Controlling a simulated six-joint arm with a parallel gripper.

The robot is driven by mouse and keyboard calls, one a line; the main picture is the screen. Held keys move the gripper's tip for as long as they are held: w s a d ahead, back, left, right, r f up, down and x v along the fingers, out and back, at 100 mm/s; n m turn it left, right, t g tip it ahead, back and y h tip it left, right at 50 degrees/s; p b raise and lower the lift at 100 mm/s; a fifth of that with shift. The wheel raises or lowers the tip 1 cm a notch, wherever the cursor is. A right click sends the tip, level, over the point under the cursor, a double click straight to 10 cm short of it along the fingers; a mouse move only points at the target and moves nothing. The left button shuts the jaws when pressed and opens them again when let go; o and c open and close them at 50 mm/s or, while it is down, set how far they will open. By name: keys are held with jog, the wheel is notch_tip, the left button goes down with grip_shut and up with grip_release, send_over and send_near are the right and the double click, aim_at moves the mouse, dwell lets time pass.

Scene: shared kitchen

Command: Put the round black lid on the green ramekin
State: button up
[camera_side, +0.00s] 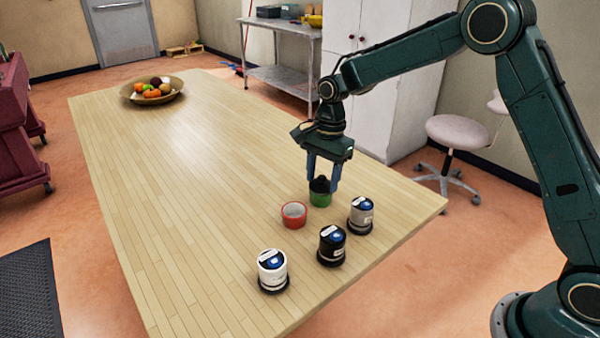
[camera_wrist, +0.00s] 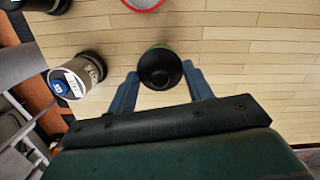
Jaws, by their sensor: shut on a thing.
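The green ramekin (camera_side: 320,199) stands on the wooden table near its right end. The round black lid (camera_side: 320,184) is at the top of the ramekin, between my fingers. In the wrist view the lid (camera_wrist: 159,69) covers most of the ramekin, and only a thin green rim (camera_wrist: 160,47) shows behind it. My gripper (camera_side: 322,181) points down over the ramekin, with its blue fingers on both sides of the lid; the fingers also show in the wrist view (camera_wrist: 160,82). It is shut on the lid. I cannot tell whether the lid touches the rim all round.
A red ramekin (camera_side: 294,215) stands close to the left. A grey jar (camera_side: 361,214), a black jar (camera_side: 332,245) and a white jar (camera_side: 272,270) stand nearer the front edge. A fruit bowl (camera_side: 152,91) is at the far end. The middle of the table (camera_side: 200,160) is clear.

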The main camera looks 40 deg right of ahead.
aim_at(326, 181)
jog(key=shift+f, duration=0.5)
jog(key=o, duration=0.7)
jog(key=shift+c, duration=0.2)
jog(key=shift+r, duration=0.1)
notch_tip(326, 181, up, 11)
jog(key=d, duration=0.1)
jog(key=shift+d, duration=0.2)
dwell(1.0)
dwell(0.5)
